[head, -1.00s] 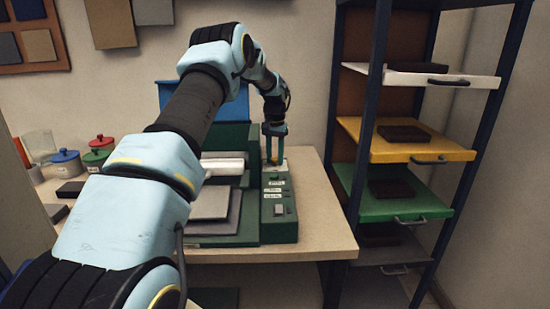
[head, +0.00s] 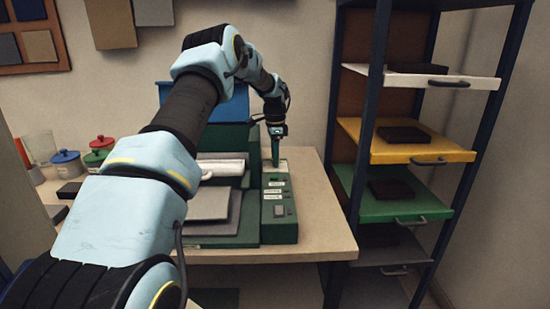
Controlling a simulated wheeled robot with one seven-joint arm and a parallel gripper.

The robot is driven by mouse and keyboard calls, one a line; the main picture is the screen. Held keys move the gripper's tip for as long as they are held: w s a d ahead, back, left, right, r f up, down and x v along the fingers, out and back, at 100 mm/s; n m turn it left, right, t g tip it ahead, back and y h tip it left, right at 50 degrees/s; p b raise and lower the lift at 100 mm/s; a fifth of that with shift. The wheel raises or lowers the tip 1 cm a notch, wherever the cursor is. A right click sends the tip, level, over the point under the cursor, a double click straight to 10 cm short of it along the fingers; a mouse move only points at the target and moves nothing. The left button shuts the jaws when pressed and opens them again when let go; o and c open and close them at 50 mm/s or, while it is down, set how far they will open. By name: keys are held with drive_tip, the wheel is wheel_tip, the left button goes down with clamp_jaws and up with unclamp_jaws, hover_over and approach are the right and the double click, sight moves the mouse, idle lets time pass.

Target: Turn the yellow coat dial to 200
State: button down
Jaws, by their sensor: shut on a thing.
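My gripper (head: 276,163) points straight down at the back end of the green control panel (head: 289,228) on the bench machine. It is shut on the yellow coat dial, with its fingers seen nearly edge-on. The dial itself is hidden behind the fingers, so its setting cannot be read. Small white labels (head: 274,190) lie on the panel in front of the gripper; their text is too small to read. A grey square button (head: 279,210) is nearer the front of the panel.
The green machine carries a white roller (head: 221,168) and a grey plate (head: 207,204), left of the panel. Red-, blue- and green-lidded jars (head: 66,163) stand at the far left of the bench (head: 320,225). A rack with coloured shelves (head: 400,207) stands at the right.

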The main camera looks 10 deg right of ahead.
drive_tip(key=m, duration=0.4)
drive_tip(key=shift+m, duration=0.3)
drive_tip(key=shift+m+p, duration=0.45)
drive_tip(key=shift+m, duration=1.45)
drive_tip(key=c, duration=0.5)
unclamp_jaws()
drive_tip(key=shift+r, duration=0.1)
wheel_tip(320, 180, up, 11)
drive_tip(key=b, duration=0.3)
drive_tip(key=shift+f, duration=0.2)
drive_tip(key=shift+s, duration=0.1)
